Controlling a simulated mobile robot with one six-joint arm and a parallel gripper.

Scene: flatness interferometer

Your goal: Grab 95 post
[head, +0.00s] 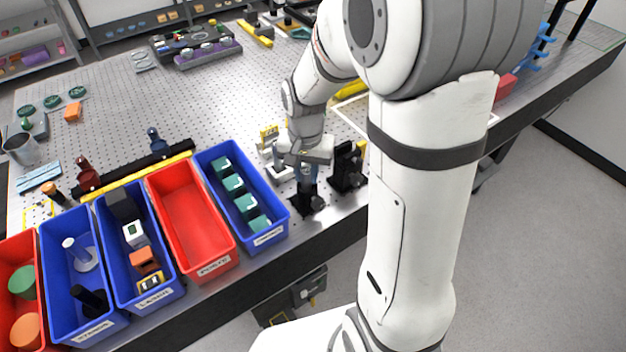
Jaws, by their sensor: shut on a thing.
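My gripper (306,170) points down near the front edge of the perforated table, just right of a blue bin. It is shut on a post, mostly hidden between the fingers. A black base (308,204) shows directly below the fingers; I cannot tell whether it is joined to the post. No "95" can be read on it at this size. A black mount (347,166) stands close to the right of my gripper. A small yellow-topped piece (268,134) stands behind it to the left.
A blue bin (274,236) with several teal blocks is just left of my gripper. An empty red bin (190,213) and more blue and red bins with parts line the front edge. A yellow bar (130,176) lies behind the bins.

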